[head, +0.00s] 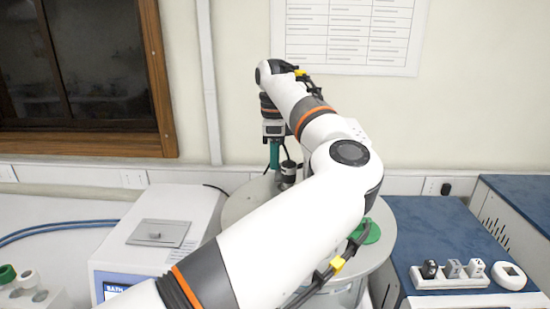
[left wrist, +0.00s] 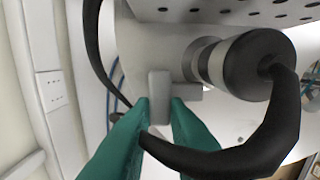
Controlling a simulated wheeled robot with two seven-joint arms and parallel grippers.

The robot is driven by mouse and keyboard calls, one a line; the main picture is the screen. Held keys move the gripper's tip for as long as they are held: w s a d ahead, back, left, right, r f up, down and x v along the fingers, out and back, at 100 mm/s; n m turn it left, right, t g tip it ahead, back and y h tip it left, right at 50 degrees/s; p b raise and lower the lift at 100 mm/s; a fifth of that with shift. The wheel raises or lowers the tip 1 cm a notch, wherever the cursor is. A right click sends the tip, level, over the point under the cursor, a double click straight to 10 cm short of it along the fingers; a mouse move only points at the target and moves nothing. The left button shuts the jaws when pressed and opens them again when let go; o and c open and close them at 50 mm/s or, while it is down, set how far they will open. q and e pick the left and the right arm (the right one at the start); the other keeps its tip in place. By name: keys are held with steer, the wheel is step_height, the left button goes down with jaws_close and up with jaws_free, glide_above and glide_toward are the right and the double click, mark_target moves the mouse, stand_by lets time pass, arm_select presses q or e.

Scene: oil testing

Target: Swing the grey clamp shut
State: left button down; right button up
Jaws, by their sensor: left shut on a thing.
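My left gripper (head: 274,154) points down over the back of the round metal vessel top (head: 238,206) in the head view. Its green fingers (left wrist: 159,108) show in the left wrist view, shut on the upright lever of the grey clamp (left wrist: 159,84). A short grey bar of the clamp runs to the right, next to a silver and black cylindrical fitting (left wrist: 245,65) with a thick black cable. The fitting also shows in the head view (head: 288,170). I cannot make out the clamp in the head view. My right gripper is out of view.
A white bath unit (head: 128,230) stands left of the vessel. A green disc (head: 372,232) lies on the vessel's right side. A blue-topped bench (head: 428,230) at right holds a white rack (head: 450,281) with small items. The wall is close behind.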

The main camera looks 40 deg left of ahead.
arm_select(q)
steer(key=n, duration=0.5)
steer(key=shift+s+d+r, duration=0.1)
steer(key=shift+d+r, duration=0.05)
steer(key=shift+n, duration=0.4)
steer(key=c, duration=1.4)
jaws_free()
steer(key=shift+r, duration=0.2)
step_height(320, 180, up, 6)
steer(key=shift+r+b, duration=0.2)
steer(key=shift+b, duration=0.95)
step_height(320, 180, up, 5)
steer(key=shift+r+p, duration=0.1)
steer(key=shift+p, duration=0.25)
